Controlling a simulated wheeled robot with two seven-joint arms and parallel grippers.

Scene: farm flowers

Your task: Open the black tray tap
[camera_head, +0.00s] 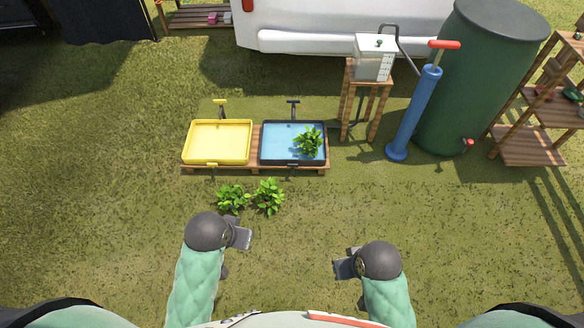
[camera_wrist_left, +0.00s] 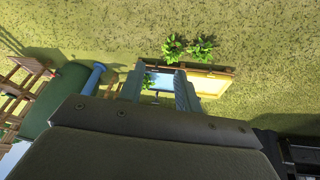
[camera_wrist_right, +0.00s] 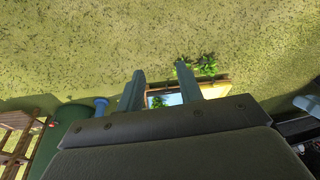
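The black tray (camera_head: 261,157) stands on a low wooden pallet, with a blue inside and a green plant at its right. Its dark tap (camera_head: 293,107) rises behind its back edge; whether it is open or shut is too small to tell. Part of the tray's blue inside (camera_wrist_left: 162,80) shows between my left fingers in the left wrist view. My left gripper (camera_head: 243,237) is open and empty over the grass, in front of the pallet. My right gripper (camera_head: 344,267) is open and empty, farther right and nearer to me. Both are well apart from the tap.
A yellow tray (camera_head: 218,142) with a yellow tap (camera_head: 221,105) stands left of the black tray. Two leafy plants (camera_head: 268,196) are on the grass before the pallet.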

